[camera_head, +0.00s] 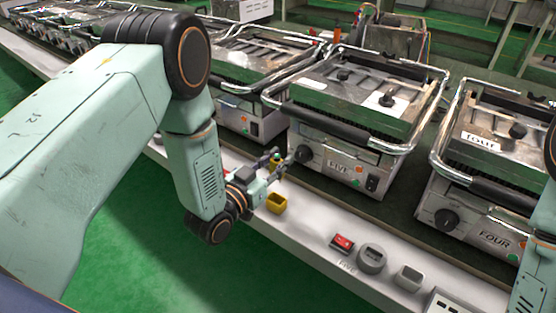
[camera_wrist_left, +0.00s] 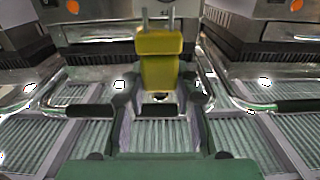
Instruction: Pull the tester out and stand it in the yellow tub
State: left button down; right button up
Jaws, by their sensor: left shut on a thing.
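The tester is a yellow block with two metal prongs; it shows in the left wrist view (camera_wrist_left: 160,62) between my fingers, prongs pointing to the top of the picture. My left gripper (camera_head: 278,160) is shut on it, in front of the grill marked FIVE (camera_head: 340,165) and beside its dark knob. In the wrist view the prongs show free against the background. In the head view the tester is small and partly hidden by the fingers. The yellow tub (camera_head: 277,203) stands on the white ledge, just below the gripper in the picture. My right gripper is out of view.
Grill FOUR (camera_head: 490,225) stands to the right. A red switch (camera_head: 343,243), a round grey piece (camera_head: 372,259) and a square grey piece (camera_head: 409,278) sit on the ledge (camera_head: 310,225). The ledge between the tub and the red switch is clear.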

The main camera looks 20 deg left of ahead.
pick_arm(q)
jog(key=shift+w+a, duration=0.1)
jog(key=shift+a, duration=0.05)
jog(key=shift+f, duration=0.1)
jog(key=shift+f, duration=0.2)
notch_tip(320, 180, down, 2)
jog(key=shift+f+b, duration=0.1)
jog(key=shift+b, duration=0.8)
notch_tip(320, 180, down, 3)
jog(key=shift+r+b, duration=0.2)
jog(key=shift+b, duration=0.8)
jog(key=shift+f, duration=0.3)
jog(key=shift+f+b, duration=1.6)
jog(key=shift+f, duration=0.7)
jog(key=c, duration=0.9)
grip_release()
jog(key=shift+c, duration=0.2)
